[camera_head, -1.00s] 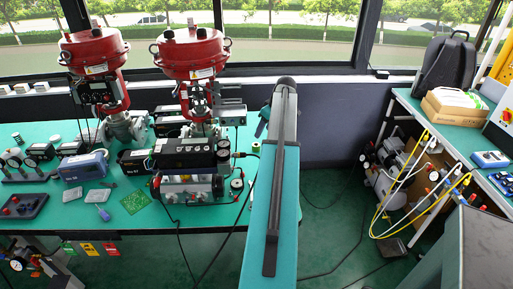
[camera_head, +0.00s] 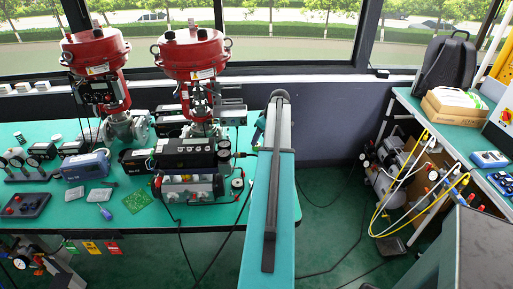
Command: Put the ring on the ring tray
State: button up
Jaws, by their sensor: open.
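A small dark tray (camera_head: 23,205) with red and dark round parts lies at the left front of the green bench; I cannot tell whether it is the ring tray. I cannot make out a separate ring at this size. My gripper does not show clearly in the head view.
Two red valve actuators (camera_head: 190,52) stand on the green bench (camera_head: 206,218), with a black positioner (camera_head: 185,153) in front. A green circuit board (camera_head: 137,203) and a blue-grey instrument (camera_head: 86,166) lie left. Floor (camera_head: 335,225) right of the bench is partly clear; hoses hang beyond.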

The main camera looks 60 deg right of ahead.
aim_at(258, 143)
jog(key=shift+f, duration=0.1)
jog(key=shift+d+p+x, duration=0.2)
jog(key=shift+p+x, duration=0.5)
jog(key=shift+x, duration=0.2)
jog(key=shift+p+x, duration=0.4)
jog(key=shift+x, duration=1.15)
grip_shut()
jog(key=shift+r, duration=0.2)
jog(key=shift+r+b, duration=0.95)
jog(key=shift+r, duration=0.65)
jog(key=s+a+b, duration=0.1)
jog(key=s+a, duration=0.2)
jog(key=a, duration=0.1)
jog(key=s+a+r+b, duration=0.1)
jog(key=s+a, duration=0.2)
jog(key=a, duration=0.1)
jog(key=s+a+b, duration=0.1)
jog(key=s+a, duration=0.2)
jog(key=a, duration=0.2)
jog(key=shift+s+r+b, duration=0.2)
jog(key=shift+b, duration=0.2)
